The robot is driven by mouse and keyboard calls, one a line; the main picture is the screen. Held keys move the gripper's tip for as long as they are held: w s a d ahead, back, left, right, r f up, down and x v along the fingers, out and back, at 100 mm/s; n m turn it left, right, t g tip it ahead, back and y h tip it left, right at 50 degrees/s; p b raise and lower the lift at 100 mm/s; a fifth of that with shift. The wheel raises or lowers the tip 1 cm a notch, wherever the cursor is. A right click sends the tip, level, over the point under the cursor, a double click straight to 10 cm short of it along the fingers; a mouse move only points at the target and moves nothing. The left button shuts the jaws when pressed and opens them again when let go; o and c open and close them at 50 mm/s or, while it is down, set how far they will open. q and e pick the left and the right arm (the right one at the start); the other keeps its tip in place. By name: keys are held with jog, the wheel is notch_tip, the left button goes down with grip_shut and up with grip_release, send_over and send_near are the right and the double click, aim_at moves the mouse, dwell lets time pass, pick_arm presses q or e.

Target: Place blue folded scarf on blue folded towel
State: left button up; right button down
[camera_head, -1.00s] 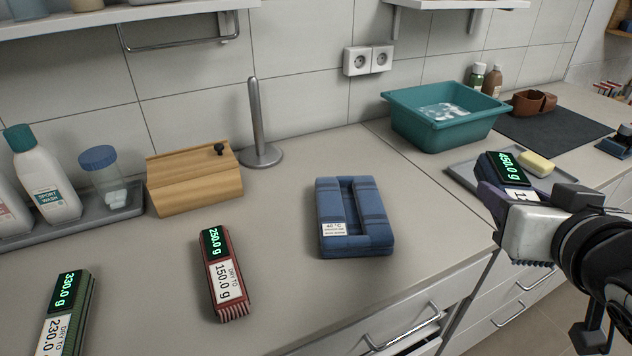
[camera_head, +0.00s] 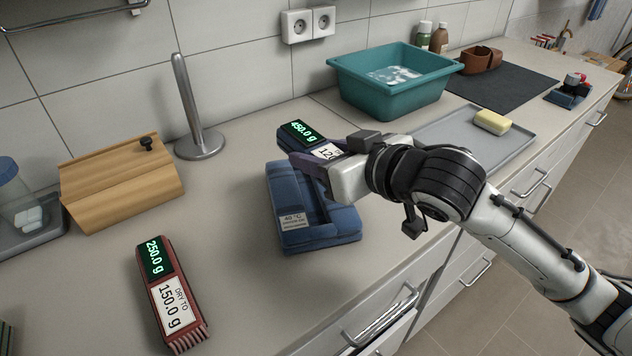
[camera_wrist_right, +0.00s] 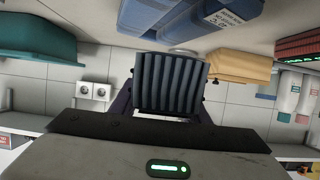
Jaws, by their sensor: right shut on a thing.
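The blue folded scarf (camera_head: 300,132) has a green-lit 450.0 g display and a white label. My right gripper (camera_head: 316,163) is shut on it and holds it over the back part of the blue folded towel (camera_head: 322,236). In the right wrist view the scarf (camera_wrist_right: 168,84) shows its ribbed grey-blue end between the fingers, with the towel (camera_wrist_right: 185,18) beyond it. The towel lies flat on the counter, with a white care tag at its front left. I cannot tell whether scarf and towel touch. My left gripper is not in view.
A red folded textile (camera_head: 175,300) lies front left. A wooden box (camera_head: 120,185) and a metal post holder (camera_head: 200,143) stand behind it. A teal basin (camera_head: 390,95) stands at the back, and a grey tray (camera_head: 450,130) with yellow soap (camera_head: 490,122) lies to the right.

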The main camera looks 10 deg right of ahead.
jog(key=shift+f+b, duration=0.3)
jog(key=shift+f, duration=2.15)
jog(key=shift+f, duration=0.55)
jog(key=c, duration=1)
grip_release()
jog(key=shift+f, duration=0.15)
